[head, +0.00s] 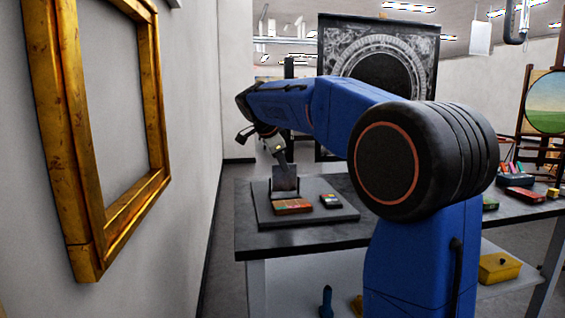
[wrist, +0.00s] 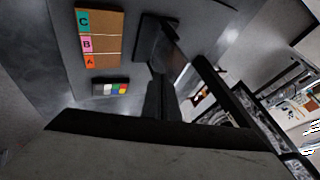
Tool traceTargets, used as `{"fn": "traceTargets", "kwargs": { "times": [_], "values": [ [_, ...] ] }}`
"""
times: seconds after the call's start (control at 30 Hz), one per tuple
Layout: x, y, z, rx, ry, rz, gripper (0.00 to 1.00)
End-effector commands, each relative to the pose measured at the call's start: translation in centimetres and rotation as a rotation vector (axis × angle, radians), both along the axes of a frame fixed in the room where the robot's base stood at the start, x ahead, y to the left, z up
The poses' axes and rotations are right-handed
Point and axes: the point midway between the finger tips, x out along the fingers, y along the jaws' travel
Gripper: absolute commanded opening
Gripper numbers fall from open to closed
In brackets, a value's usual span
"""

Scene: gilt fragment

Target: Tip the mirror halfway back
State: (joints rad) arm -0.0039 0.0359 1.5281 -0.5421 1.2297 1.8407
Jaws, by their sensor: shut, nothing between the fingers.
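The mirror is a small dark panel (head: 284,179) on a low stand, standing on a grey board on the table. It looks nearly upright, leaning slightly. In the wrist view the mirror (wrist: 172,62) shows edge-on beyond my fingers, with its dark stand at its left. My gripper (head: 279,150) is shut and empty, pointing down just above the mirror's top edge. In the wrist view my shut fingers (wrist: 161,98) reach toward the mirror and overlap its near end. I cannot tell whether they touch it.
A gilt frame (head: 65,130) hangs on the left wall. A dark ornate panel (head: 425,50) stands behind. The table's left front is clear.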

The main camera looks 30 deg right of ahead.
Motion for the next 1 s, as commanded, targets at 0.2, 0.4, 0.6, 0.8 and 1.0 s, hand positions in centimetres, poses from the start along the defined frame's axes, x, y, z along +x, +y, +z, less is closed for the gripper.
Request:
{"fn": "traceTargets", "kwargs": {
  "times": [0.2, 0.4, 0.6, 0.8, 1.0],
  "values": [
    [1.2, -0.4, 0.0, 0.0, 0.0, -0.001, 0.0],
    [1.3, -0.4, 0.0, 0.0, -0.001, 0.0, 0.0],
    [1.3, -0.4, 0.0, 0.0, 0.001, 0.0, 0.0],
    [1.5, -0.4, 0.1, 0.011, 0.033, 0.0, 0.0],
    [1.6, -0.4, 0.1, 0.026, 0.085, -0.001, 0.0]
  ]
}}
